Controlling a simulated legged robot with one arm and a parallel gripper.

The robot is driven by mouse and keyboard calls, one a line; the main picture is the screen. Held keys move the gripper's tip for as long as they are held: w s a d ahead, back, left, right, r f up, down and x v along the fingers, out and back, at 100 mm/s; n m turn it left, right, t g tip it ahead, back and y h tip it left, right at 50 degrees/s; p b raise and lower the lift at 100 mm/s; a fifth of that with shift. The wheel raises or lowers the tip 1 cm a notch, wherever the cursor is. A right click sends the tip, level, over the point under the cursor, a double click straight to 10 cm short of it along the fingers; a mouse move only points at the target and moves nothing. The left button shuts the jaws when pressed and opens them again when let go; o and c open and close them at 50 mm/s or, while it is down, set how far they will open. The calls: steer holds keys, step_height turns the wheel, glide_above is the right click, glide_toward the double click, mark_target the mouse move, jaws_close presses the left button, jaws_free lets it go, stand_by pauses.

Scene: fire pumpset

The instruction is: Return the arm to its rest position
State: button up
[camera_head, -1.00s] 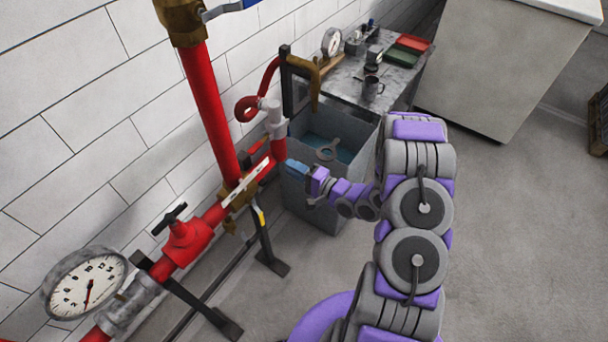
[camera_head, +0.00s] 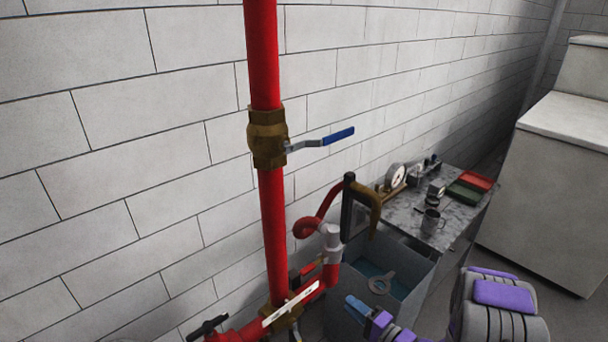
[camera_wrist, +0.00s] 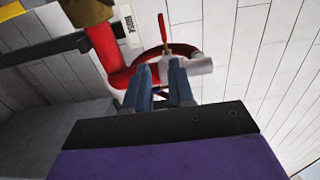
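My gripper (camera_head: 354,304) shows at the bottom of the head view, its blue fingers beside the grey tank (camera_head: 412,285) and just right of the lower red pipe (camera_head: 331,274). Most of my arm is below the picture; a grey and purple joint shows at bottom right. In the wrist view, the two blue fingers of my gripper (camera_wrist: 160,88) stand apart with a gap between them. Nothing is held between them. A red pipe and a grey fitting (camera_wrist: 201,65) appear beyond the fingertips; I cannot tell the exact distance.
A vertical red pipe (camera_head: 262,60) carries a brass valve (camera_head: 267,138) with a blue handle (camera_head: 339,136). A white cabinet (camera_head: 545,190) is at right. Grey floor shows between cabinet and arm.

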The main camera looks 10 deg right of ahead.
steer(key=w+d+f+n+g+h+b, duration=0.4)
steer(key=d+n+h+b, duration=0.1)
steer(key=d+h, duration=0.15)
steer(key=s+d+r+n+g+h+b, duration=0.2)
steer(key=s+d+r+g+h+b, duration=0.2)
steer(key=s+r+h+b, duration=0.25)
steer(key=s+a+n+g+y+b, duration=0.1)
steer(key=s+a, duration=0.4)
steer(key=s, duration=0.6)
steer(key=s+a+r+n+g+b, duration=0.1)
steer(key=s+a+g, duration=0.3)
steer(key=s, duration=0.7)
steer(key=s+a+n+g+y+b, duration=0.1)
steer(key=s+a+n+g+b, duration=0.1)
steer(key=s+a, duration=0.5)
steer(key=s+g+b, duration=0.1)
steer(key=s, duration=0.3)
steer(key=shift+s+a+r+y, duration=0.3)
steer(key=shift+r, duration=0.1)
steer(key=shift+w, duration=0.1)
